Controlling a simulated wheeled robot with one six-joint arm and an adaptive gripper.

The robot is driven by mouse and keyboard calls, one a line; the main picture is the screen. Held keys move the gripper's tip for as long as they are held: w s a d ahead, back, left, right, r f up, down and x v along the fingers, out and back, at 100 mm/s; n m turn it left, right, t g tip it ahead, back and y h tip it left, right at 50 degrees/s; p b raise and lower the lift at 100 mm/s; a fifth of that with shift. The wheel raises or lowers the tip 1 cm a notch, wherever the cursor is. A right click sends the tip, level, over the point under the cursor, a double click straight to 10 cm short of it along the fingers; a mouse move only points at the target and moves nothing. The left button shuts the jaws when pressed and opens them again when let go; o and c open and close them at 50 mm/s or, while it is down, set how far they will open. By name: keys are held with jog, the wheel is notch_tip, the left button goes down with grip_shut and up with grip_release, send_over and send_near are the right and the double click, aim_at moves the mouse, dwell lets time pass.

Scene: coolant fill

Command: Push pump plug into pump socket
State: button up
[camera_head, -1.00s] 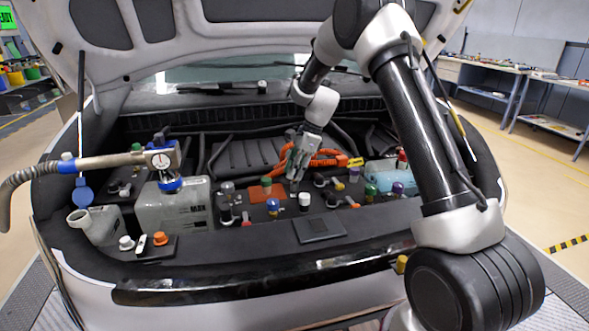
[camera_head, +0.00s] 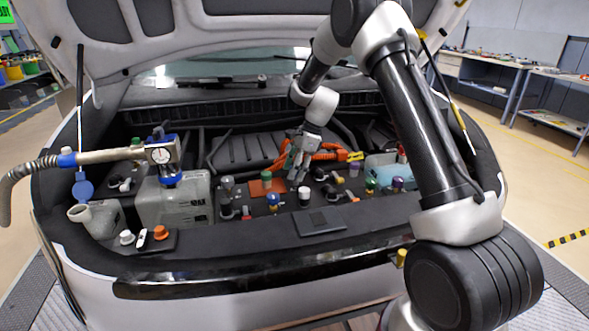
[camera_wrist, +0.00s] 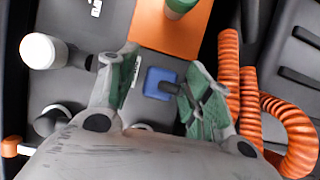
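My gripper (camera_head: 293,172) reaches down into the engine bay, beside the orange hoses. In the wrist view its two green-padded fingers (camera_wrist: 162,75) stand apart. A blue square piece (camera_wrist: 158,83) with a short dark stub (camera_wrist: 170,88) shows between them, with the stub close to the right finger. No thing is clearly clamped. I cannot tell whether this blue piece is the pump plug or the pump socket. The area under the palm is hidden by the gripper body.
An orange plate (camera_wrist: 185,45) with a green cap (camera_wrist: 181,6) lies ahead of the fingers. A white cap (camera_wrist: 43,50) stands left, and orange corrugated hoses (camera_wrist: 229,75) run close on the right. A tank (camera_head: 175,203) with a gauge and filler hose stands at left in the head view.

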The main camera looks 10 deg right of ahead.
jog(key=v, duration=1.2)
jog(key=shift+d, duration=0.1)
jog(key=s+d+f+n+g+h, duration=0.1)
jog(key=s+d+f+n, duration=0.15)
jog(key=s+n, duration=0.5)
jog(key=s+d+r+n+t+h, duration=0.1)
jog(key=s+d+r+n, duration=0.1)
jog(key=s, duration=0.8)
jog(key=s+d+r+n+t+h, duration=0.1)
jog(key=s+r+n, duration=0.4)
jog(key=s, duration=0.6)
jog(key=s+d+r+n+t+h, duration=0.1)
jog(key=s+d+r+n+t, duration=0.2)
jog(key=s+r, duration=0.4)
jog(key=shift+s+d+r, duration=0.25)
jog(key=shift+s+d, duration=0.6)
jog(key=shift+s, duration=1.4)
